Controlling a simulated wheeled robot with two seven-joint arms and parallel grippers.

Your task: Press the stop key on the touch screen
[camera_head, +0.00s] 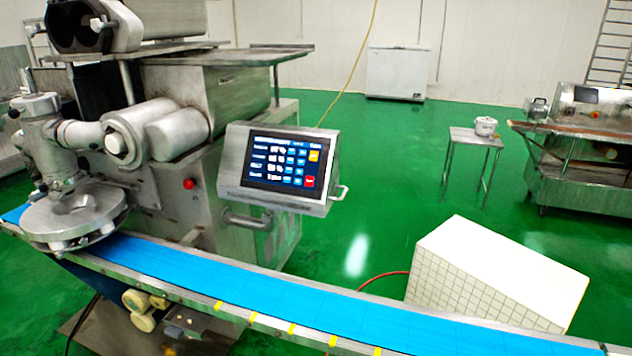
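The touch screen (283,163) is lit, on a grey metal control box (232,170) on the front of the encrusting machine. It has a dark blue display with rows of white text and blue buttons. A red key (309,181) sits at its lower right and a yellow-orange key (314,156) above it. The labels are too small to read, so I cannot confirm which is the stop key; the red one stands out. Neither of my grippers is in view, and nothing covers the screen.
A blue conveyor belt (270,293) runs across the front, below the screen. A separate red button (189,184) is on the machine body. A white tiled block (500,270) stands at the right. A small metal table (475,140) stands farther back. Green floor (375,180) is open behind the belt.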

